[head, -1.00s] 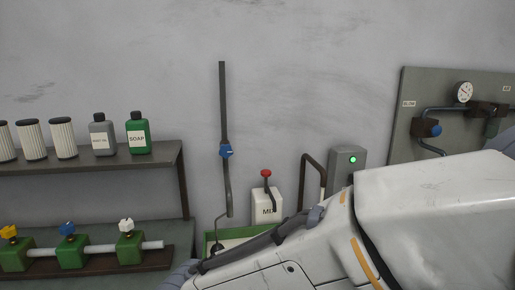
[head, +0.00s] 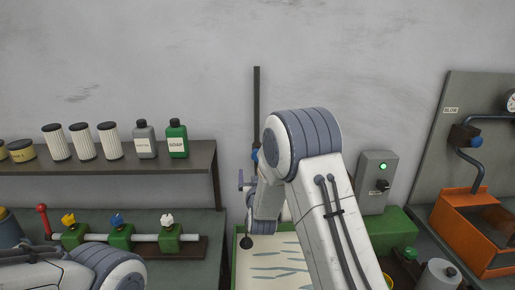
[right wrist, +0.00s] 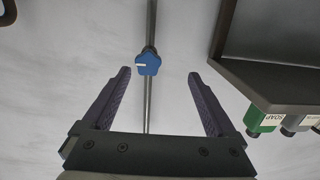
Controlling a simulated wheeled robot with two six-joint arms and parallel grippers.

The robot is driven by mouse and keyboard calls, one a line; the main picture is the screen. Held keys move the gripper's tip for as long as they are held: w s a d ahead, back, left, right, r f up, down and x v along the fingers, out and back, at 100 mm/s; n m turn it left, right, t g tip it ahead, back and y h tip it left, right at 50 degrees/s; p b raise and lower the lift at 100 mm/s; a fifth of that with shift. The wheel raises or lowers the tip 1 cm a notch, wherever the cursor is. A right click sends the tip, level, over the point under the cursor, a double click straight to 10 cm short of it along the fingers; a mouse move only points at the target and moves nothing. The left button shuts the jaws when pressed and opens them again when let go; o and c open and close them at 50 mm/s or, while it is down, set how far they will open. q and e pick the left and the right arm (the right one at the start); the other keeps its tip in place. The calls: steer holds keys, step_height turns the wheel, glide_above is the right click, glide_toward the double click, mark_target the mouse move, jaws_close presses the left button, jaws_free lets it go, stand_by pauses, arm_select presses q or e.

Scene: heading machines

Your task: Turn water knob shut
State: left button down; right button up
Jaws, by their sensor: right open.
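A blue star-shaped knob (right wrist: 148,63) with a white mark sits on a thin vertical pipe (right wrist: 151,25) in the right wrist view. In the head view the knob (head: 254,155) is mostly hidden behind my right arm, and the upper pipe (head: 257,95) rises above it. My right gripper (right wrist: 158,73) is open and empty, its two dark fingers spread with the knob beyond and between the tips, apart from both. In the head view only a bit of the right gripper (head: 241,182) shows beside the pipe. My left gripper is out of view.
A shelf (head: 190,160) with filters and bottles is left of the pipe. A green-rimmed tray (head: 236,262) lies under the pipe. A grey box (head: 376,172) with a green light stands right.

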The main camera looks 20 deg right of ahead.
mark_target(258, 154)
steer(key=shift+t+h, duration=0.3)
steer(key=shift+h, duration=0.1)
steer(key=shift+s+d+r+p+x, duration=0.1)
steer(key=shift+d+p+x, duration=0.15)
steer(key=shift+p+x, duration=1.1)
steer(key=shift+s+d+r+p+x, duration=0.1)
steer(key=shift+d+p+x, duration=0.2)
steer(key=shift+x, duration=2.05)
steer(key=shift+s+d+r+p+x, duration=0.1)
steer(key=shift+d+p+x, duration=0.15)
steer(key=shift+p+x, duration=1.1)
steer(key=shift+w+d+b, duration=0.15)
steer(key=shift+w+b, duration=0.4)
